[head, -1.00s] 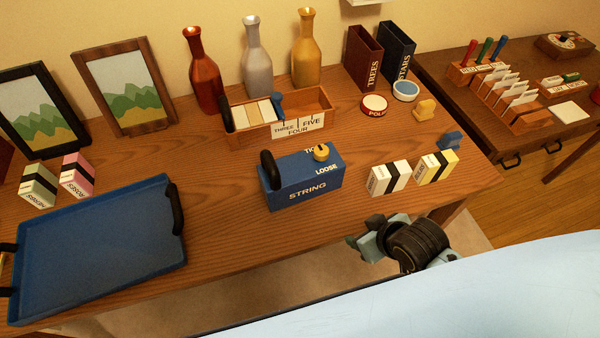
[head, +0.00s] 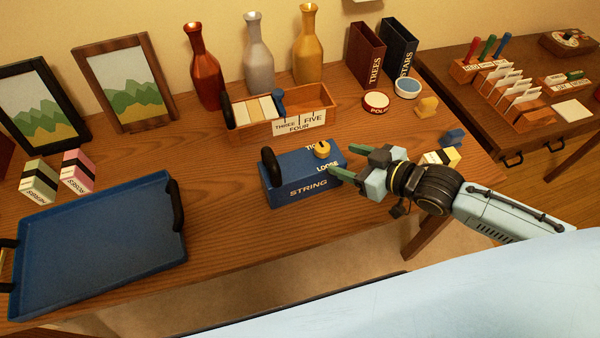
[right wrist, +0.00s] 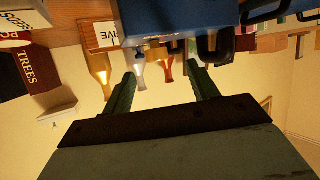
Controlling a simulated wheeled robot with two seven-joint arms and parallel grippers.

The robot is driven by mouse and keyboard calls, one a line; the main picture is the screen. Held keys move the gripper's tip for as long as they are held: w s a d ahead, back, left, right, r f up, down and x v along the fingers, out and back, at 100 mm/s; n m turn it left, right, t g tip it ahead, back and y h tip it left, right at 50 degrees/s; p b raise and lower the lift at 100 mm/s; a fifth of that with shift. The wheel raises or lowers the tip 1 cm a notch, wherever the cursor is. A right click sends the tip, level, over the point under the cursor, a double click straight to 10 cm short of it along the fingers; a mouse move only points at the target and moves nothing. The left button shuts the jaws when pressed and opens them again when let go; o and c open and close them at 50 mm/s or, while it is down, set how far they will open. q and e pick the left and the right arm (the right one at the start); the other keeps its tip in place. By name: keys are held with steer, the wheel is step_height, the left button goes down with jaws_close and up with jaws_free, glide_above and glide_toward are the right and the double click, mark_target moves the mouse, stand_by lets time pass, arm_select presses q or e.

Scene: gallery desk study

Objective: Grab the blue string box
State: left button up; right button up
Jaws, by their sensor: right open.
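The blue string box (head: 290,190) stands on the wooden desk, lettered STRING and LOOSE, with a black handle (head: 270,168) at its left end and a yellow knob (head: 322,149) on top. In the right wrist view the blue box (right wrist: 175,15) fills the top middle, with its black handle to the right. My right gripper (head: 340,159) is open and empty at the box's right end. Its fingers point left, and the nearer fingertip overlaps the box's end in the head view; I cannot tell whether they touch. My left gripper is not in view.
A wooden divided box (head: 245,137) stands just behind. A blue tray (head: 95,250) lies at the left. Red, silver and gold bottles (head: 307,50) stand at the back. Bare desk lies between tray and string box.

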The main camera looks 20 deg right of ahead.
mark_target(327, 150)
steer(key=x, duration=0.3)
steer(key=shift+w+a, duration=0.1)
steer(key=shift+d+b+x, duration=0.2)
steer(key=shift+b+x, duration=0.4)
steer(key=shift+x, duration=2.1)
steer(key=shift+w+r, duration=0.15)
steer(key=shift+w, duration=0.05)
steer(key=shift+c, duration=0.3)
jaws_close()
